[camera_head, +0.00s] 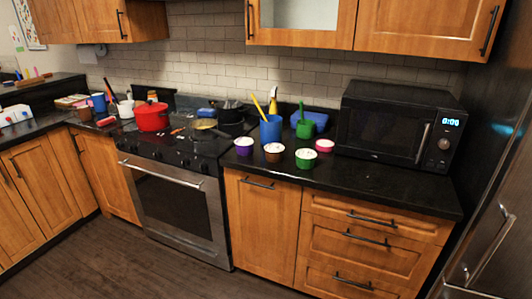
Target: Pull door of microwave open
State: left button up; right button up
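The black microwave (400,126) stands on the dark counter at the right, against the tiled wall. Its door (380,130) looks shut, and a silver upright handle (422,143) sits at the door's right edge. A lit blue clock display and a round knob are on the panel right of the handle. Neither of my grippers is in this view.
Several small colored bowls (274,152), a blue cup (270,131) and a green container (304,128) stand left of the microwave. The counter (385,176) in front of it is clear. A dark fridge (490,215) stands close at the right. Wooden cabinets (425,24) hang above.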

aim_at(389, 132)
jog(key=i+l+z, duration=0.1)
jog(key=i, duration=0.35)
jog(key=i+l+z, duration=0.1)
jog(key=i, duration=0.4)
jog(key=l+z, duration=0.15)
jog(key=k+j, duration=0.05)
